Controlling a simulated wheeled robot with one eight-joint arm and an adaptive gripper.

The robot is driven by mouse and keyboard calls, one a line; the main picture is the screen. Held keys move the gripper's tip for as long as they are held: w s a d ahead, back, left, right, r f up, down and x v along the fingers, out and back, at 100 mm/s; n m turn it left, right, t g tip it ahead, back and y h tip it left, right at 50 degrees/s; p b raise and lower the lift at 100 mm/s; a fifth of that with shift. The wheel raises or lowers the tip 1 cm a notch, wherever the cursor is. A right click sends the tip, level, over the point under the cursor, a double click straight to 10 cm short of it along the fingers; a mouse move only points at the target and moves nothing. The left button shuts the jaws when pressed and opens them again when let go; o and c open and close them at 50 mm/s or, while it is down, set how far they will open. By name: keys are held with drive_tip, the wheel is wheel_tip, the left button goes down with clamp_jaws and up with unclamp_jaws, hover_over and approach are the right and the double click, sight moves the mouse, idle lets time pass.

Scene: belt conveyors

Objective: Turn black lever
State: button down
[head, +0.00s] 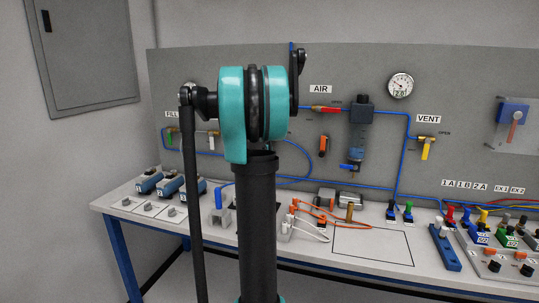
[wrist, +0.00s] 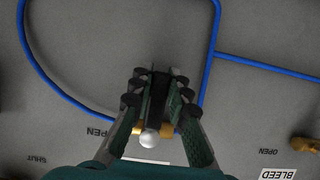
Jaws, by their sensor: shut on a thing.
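The black lever (wrist: 158,100) shows in the wrist view between my two fingers, running up the picture from a brass valve body (wrist: 166,131) on the grey panel. A pale round knob-like end (wrist: 149,139) sits at the valve's lower side. My gripper (wrist: 159,80) is shut on the lever, with a dark finger pad on each side of it. The fingers partly hide the lever and valve. In the head view my own arm covers the middle left of the panel, and the gripper and the black lever cannot be made out.
Another brass fitting (wrist: 305,144) is at the right, above an upside-down BLEED label (wrist: 279,174). In the head view, a bench (head: 300,252) with blocks and cables stands below the panel (head: 460,85).

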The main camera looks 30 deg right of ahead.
drive_tip(key=c, duration=1.4)
unclamp_jaws()
drive_tip(key=shift+c, duration=0.2)
drive_tip(key=v, duration=1.2)
